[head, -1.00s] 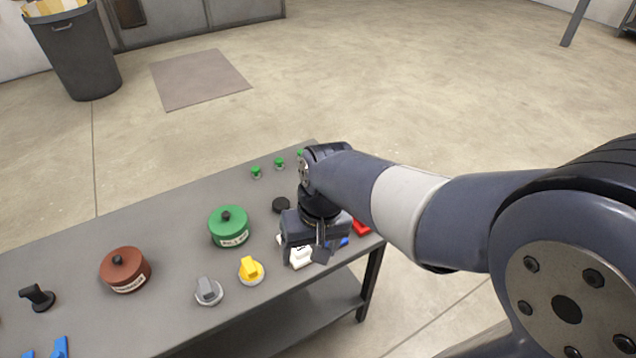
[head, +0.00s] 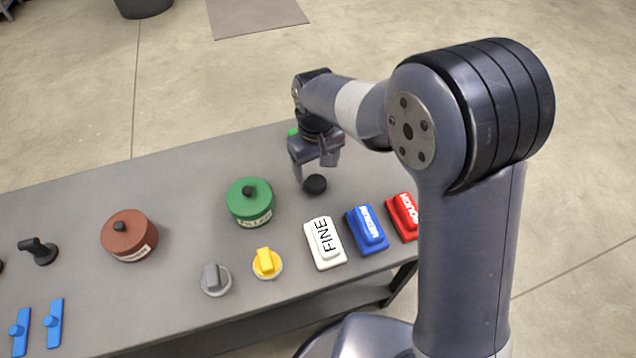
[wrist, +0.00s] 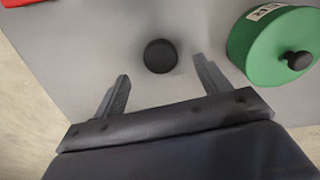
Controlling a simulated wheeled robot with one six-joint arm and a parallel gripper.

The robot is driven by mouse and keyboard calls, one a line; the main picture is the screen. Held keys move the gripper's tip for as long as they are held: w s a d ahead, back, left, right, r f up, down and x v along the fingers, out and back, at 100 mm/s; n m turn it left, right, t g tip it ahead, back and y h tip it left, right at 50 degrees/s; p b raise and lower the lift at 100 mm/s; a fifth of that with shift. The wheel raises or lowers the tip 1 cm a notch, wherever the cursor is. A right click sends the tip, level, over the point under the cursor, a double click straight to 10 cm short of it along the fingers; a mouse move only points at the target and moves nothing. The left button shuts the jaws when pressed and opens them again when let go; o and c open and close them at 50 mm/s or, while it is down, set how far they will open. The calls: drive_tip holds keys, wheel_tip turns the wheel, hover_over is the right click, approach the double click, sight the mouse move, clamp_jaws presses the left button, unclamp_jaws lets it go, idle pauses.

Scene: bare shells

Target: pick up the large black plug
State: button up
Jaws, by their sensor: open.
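The large black plug (head: 315,184) is a short round black disc on the grey table, right of the green lidded pot. In the wrist view the plug (wrist: 160,56) lies just beyond the fingertips, roughly between their lines. My gripper (head: 316,180) is open and empty, pointing down right by the plug. In the wrist view my gripper (wrist: 161,72) shows its two fingers spread wide, with a gap to the plug. I cannot tell the exact height of the fingertips above the table.
The green pot (head: 249,203) stands close left of the plug. White (head: 325,243), blue (head: 367,229) and red (head: 403,217) blocks sit in front and right. Yellow (head: 267,263) and grey (head: 215,279) knobs, a brown pot (head: 129,235) and blue pieces (head: 54,323) are farther left.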

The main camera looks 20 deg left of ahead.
sight(316, 182)
drive_tip(key=shift+w+a+f+b, duration=0.15)
drive_tip(key=shift+f+b, duration=0.15)
drive_tip(key=shift+f, duration=2.45)
drive_tip(key=shift+c, duration=0.3)
drive_tip(key=c, duration=1)
